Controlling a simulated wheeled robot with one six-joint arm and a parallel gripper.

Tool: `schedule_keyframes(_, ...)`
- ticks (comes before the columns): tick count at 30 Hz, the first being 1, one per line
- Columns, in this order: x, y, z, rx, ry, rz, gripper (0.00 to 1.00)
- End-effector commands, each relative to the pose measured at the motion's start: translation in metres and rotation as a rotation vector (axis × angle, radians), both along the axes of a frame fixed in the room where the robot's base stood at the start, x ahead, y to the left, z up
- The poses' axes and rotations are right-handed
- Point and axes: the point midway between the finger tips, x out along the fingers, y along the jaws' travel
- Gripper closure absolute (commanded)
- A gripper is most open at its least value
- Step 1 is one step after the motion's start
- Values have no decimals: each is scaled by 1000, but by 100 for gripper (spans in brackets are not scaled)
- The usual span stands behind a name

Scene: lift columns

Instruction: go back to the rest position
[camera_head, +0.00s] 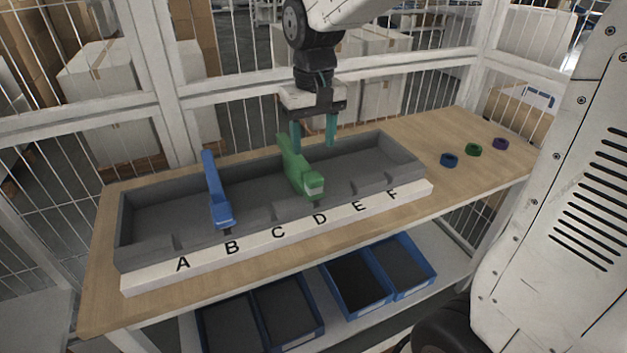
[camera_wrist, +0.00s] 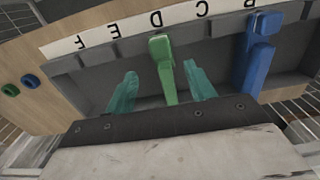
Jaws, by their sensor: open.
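My gripper (camera_head: 313,140) is open, above the back part of a grey tray (camera_head: 250,190) with slots lettered A to F. Its teal fingers stand apart in the wrist view (camera_wrist: 161,85), with a green column (camera_wrist: 161,52) appearing between them and no contact that I can make out. In the head view the green column (camera_head: 298,168) leans in the tray near the letter D. A blue column (camera_head: 215,190) leans near the letter B. The blue column also shows at the right of the wrist view (camera_wrist: 257,55).
The tray stands on a wooden table (camera_head: 450,190). Blue (camera_head: 449,160), green (camera_head: 473,149) and purple (camera_head: 499,143) rings lie on its clear right part. Blue bins (camera_head: 355,285) sit on a shelf below. A white mesh fence (camera_head: 120,110) with boxes beyond stands behind.

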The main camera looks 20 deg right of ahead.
Motion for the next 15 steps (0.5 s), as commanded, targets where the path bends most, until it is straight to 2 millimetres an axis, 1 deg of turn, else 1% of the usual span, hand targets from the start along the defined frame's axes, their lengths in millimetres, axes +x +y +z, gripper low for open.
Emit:
schedule_keyframes(12,0,0,0,0,0,1,45)
schedule_keyframes(14,-3,0,-1,-1,12,7,45)
schedule_keyframes(15,-8,-1,-5,-2,28,11,45)
